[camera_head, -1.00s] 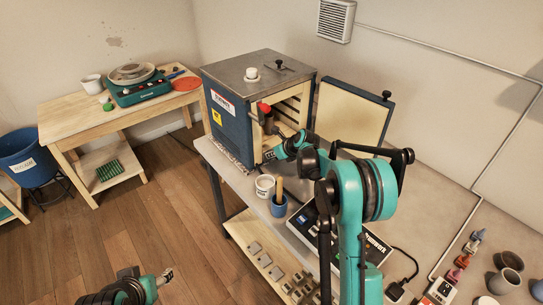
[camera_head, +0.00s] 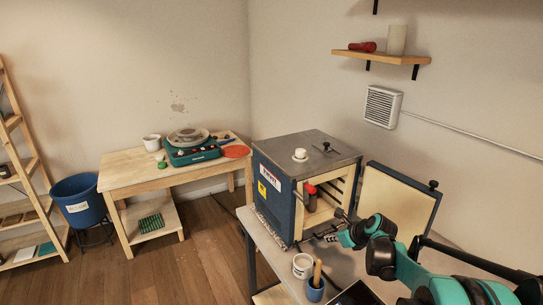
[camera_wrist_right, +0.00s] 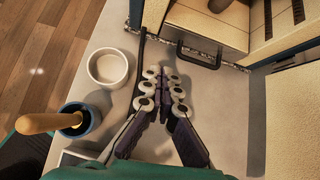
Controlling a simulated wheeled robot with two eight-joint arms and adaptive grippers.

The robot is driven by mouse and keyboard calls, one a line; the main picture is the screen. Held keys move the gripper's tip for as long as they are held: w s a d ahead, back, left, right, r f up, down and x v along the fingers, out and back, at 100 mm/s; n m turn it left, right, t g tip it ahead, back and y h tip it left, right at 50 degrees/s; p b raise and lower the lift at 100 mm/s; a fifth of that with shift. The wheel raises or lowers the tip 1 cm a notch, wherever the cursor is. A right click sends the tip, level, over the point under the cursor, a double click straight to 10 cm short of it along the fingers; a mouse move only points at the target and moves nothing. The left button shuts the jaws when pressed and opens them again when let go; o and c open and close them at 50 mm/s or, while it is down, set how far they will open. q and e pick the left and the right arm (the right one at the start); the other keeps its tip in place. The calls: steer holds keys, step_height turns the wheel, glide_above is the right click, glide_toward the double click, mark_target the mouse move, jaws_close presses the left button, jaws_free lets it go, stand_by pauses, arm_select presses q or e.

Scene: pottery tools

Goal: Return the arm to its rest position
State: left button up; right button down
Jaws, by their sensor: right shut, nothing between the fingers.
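My right gripper (camera_head: 326,236) is shut and empty, just outside the lower front of the kiln (camera_head: 277,205). In the right wrist view its fingers (camera_wrist_right: 164,73) meet at the tips with nothing between them, above the grey table. The kiln's front is open. A dark vessel with a red top (camera_head: 311,198) stands in the opening, apart from my gripper. My right arm (camera_head: 400,262) reaches in from the lower right. My left gripper is out of the head view.
The kiln door (camera_head: 397,205) stands open right of my gripper. A white cup (camera_head: 302,265) and a blue pot (camera_head: 315,289) holding a wooden-handled tool stand close by on the table. A wooden table (camera_head: 135,180) with a pottery wheel (camera_head: 190,143) is at the left.

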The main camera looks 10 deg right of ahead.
steer(key=s+a+r+n+g+h, duration=0.1)
steer(key=s+a+r+n, duration=0.25)
steer(key=s+n, duration=0.4)
steer(key=s+a+r+n, duration=0.35)
steer(key=s+n, duration=0.25)
steer(key=s, duration=0.3)
steer(key=s+a+f+n+h, duration=0.1)
steer(key=s+f+n, duration=0.1)
steer(key=s+n, duration=0.6)
steer(key=s+a+f+n+h+b, duration=0.1)
steer(key=s+a+f+n, duration=0.1)
steer(key=s+n, duration=0.6)
steer(key=shift+s+f+n, duration=0.35)
steer(key=shift+s+f, duration=0.05)
steer(key=shift+f, duration=0.25)
